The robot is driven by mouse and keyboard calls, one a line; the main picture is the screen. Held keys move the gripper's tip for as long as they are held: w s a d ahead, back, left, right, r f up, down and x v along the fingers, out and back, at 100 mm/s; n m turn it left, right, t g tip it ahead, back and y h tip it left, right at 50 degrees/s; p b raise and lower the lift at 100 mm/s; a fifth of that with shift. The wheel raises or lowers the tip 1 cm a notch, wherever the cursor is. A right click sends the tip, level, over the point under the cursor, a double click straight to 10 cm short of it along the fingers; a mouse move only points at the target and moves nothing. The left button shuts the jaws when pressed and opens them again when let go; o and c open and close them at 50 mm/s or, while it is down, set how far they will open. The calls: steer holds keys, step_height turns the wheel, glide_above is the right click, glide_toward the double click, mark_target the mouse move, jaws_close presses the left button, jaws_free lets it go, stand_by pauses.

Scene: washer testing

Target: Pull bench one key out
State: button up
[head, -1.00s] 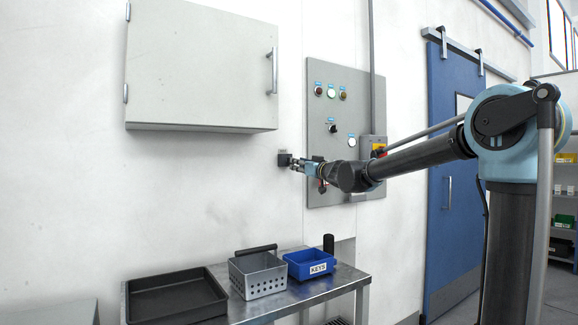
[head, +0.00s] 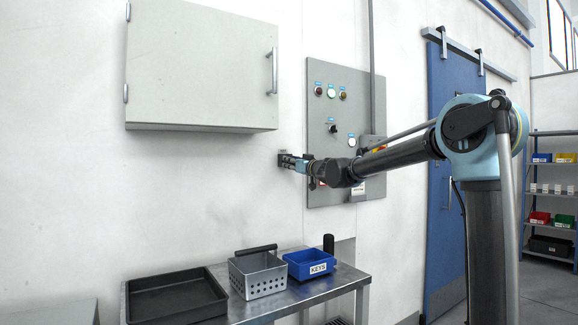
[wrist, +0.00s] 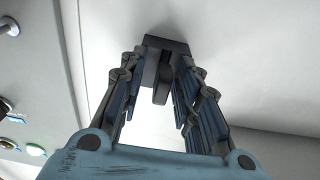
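A small dark block (head: 282,155) is fixed to the white wall, between the wall cabinet and the grey control panel. In the wrist view the block (wrist: 180,45) has a dark upright piece (wrist: 162,78) sticking out towards me, which may be the key; no label on it is readable. My gripper (head: 283,161) is at the block. In the wrist view my gripper (wrist: 161,82) has its fingers apart, one on each side of the dark piece, with gaps seemingly left between. A blue bin (head: 296,270) labelled KEYS stands on the metal bench (head: 345,281).
A grey control panel (head: 319,185) with buttons and a switch is right of the block. A white cabinet (head: 195,65) hangs above left. A perforated grey basket (head: 240,280) and a black tray (head: 143,308) share the bench. The wall below the block is clear.

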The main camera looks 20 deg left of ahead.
jaws_close()
steer(key=shift+d, duration=0.1)
steer(key=shift+v, duration=2.45)
steer(key=shift+s, duration=0.1)
steer(key=v, duration=0.6)
steer(key=shift+s+d, duration=0.25)
steer(key=shift+d, duration=0.1)
steer(key=shift+f, duration=0.1)
